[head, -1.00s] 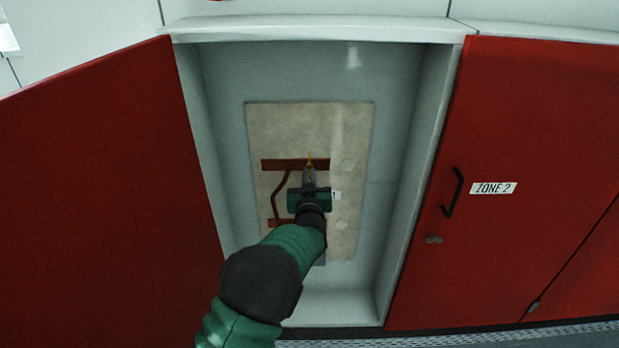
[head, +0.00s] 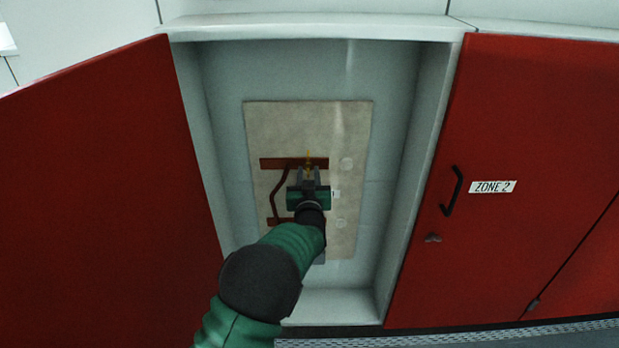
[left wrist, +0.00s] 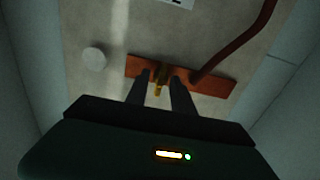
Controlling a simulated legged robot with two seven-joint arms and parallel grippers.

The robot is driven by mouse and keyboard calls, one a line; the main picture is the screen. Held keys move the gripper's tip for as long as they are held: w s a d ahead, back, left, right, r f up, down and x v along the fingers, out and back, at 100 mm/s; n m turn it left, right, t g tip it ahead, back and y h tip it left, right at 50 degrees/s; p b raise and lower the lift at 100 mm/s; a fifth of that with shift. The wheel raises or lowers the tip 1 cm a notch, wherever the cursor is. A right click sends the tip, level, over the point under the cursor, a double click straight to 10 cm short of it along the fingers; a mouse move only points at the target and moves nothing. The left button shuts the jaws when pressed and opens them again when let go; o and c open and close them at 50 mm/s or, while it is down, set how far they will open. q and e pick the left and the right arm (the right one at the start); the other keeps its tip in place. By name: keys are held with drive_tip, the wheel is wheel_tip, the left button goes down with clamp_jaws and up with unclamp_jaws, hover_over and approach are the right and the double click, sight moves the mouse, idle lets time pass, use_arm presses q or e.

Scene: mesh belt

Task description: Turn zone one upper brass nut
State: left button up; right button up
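The upper brass nut (head: 309,160) sits on the upper copper-coloured bar of a beige panel (head: 270,125) inside the open cabinet. It also shows in the left wrist view (left wrist: 161,72), with a narrow brass piece pointing toward me. My left gripper (head: 309,172) is in front of the bar. Its two fingers are apart, one on each side of the brass piece, with visible gaps in the left wrist view (left wrist: 160,80). The nut's exact outline is small and partly hidden. My right gripper is not in view.
A lower copper-coloured bar (head: 279,222) is partly behind my left arm, and a brown pipe (head: 276,195) joins the two bars. The cabinet's side walls enclose the panel. An open red door (head: 100,190) stands left; the closed ZONE 2 door (head: 540,130) is right.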

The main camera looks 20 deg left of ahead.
use_arm(q)
drive_tip(key=b+v, duration=0.3)
drive_tip(key=v, duration=1.3)
drive_tip(key=shift+s, duration=0.4)
drive_tip(key=shift+d, duration=0.15)
drive_tip(key=s+f+m+g+h, duration=0.2)
drive_tip(key=s+f+g+h, duration=0.4)
drive_tip(key=f, duration=0.6)
drive_tip(key=s+a+f+g, duration=0.1)
drive_tip(key=s+f+g, duration=0.1)
drive_tip(key=s, duration=0.4)
drive_tip(key=s+a+f+m+g, duration=0.1)
drive_tip(key=s+f+g, duration=0.2)
drive_tip(key=s, duration=0.4)
drive_tip(key=s+a+f+g, duration=0.1)
drive_tip(key=s+f+g, duration=0.1)
drive_tip(key=s, duration=0.5)
drive_tip(key=shift+f+g+y, duration=0.25)
drive_tip(key=shift+g+y, duration=0.15)
drive_tip(key=shift+g, duration=0.4)
